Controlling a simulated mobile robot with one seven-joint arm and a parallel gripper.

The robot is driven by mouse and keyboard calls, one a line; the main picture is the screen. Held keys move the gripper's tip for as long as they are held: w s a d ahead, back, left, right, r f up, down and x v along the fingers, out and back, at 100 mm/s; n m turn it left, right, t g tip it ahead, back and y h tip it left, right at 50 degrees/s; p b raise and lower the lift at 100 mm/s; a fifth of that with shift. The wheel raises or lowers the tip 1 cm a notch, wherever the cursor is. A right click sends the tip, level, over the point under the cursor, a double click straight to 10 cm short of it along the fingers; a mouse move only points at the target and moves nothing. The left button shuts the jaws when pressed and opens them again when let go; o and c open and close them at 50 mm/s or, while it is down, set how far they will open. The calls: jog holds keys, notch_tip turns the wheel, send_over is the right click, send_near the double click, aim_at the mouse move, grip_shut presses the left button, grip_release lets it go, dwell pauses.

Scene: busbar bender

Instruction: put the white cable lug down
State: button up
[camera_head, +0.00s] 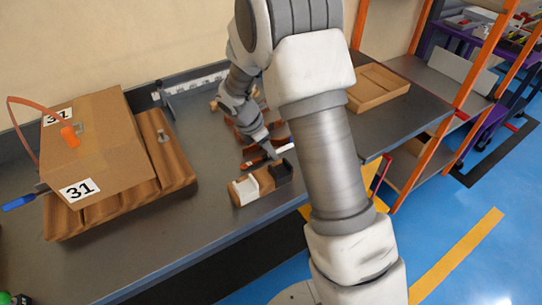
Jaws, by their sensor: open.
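My gripper (269,151) reaches down over the dark bench, at the middle of the view. It is open, but its fingers are small and partly hidden among the things below. A small white piece (284,149) lies right beside the fingertips and may be the white cable lug; I cannot tell if it touches them. Just in front is a wooden block (262,184) with a white part (244,190) at its left and a black part at its right. Reddish-brown pieces (256,161) lie around the gripper.
A cardboard box (105,145) marked 31 sits on a grooved wooden tray (172,150) at the left, with a blue-handled tool (20,202) beside it. A wooden tray (378,87) lies at the back right. An orange-framed shelf (475,55) stands right.

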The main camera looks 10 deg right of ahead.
grip_shut()
dwell(0.6)
jog(key=shift+r, duration=0.6)
jog(key=r, duration=0.1)
jog(key=r+p, duration=0.1)
jog(key=d+r, duration=0.1)
jog(key=shift+s+r, duration=0.3)
jog(key=shift+r, duration=0.1)
jog(key=s+d+r+p, duration=0.2)
jog(key=s+d+r, duration=0.4)
jog(key=d, duration=0.2)
jog(key=a+m+g+y+p, duration=0.1)
jog(key=a+m+g+p, duration=0.1)
jog(key=m, duration=0.4)
jog(key=s+a+f+m+g+y+p, duration=0.1)
jog(key=a+m+g, duration=0.1)
jog(key=m, duration=0.4)
jog(key=a+f+m+g+y+p, duration=0.1)
jog(key=a+m+p, duration=0.1)
jog(key=m, duration=0.4)
jog(key=shift+s+a+f+m+g+p, duration=0.15)
jog(key=shift+a+m+g+p, duration=0.15)
jog(key=shift+a+g+p, duration=0.15)
jog(key=a+m, duration=0.1)
jog(key=a+m+y, duration=0.1)
jog(key=m, duration=0.1)
jog(key=shift+f, duration=0.15)
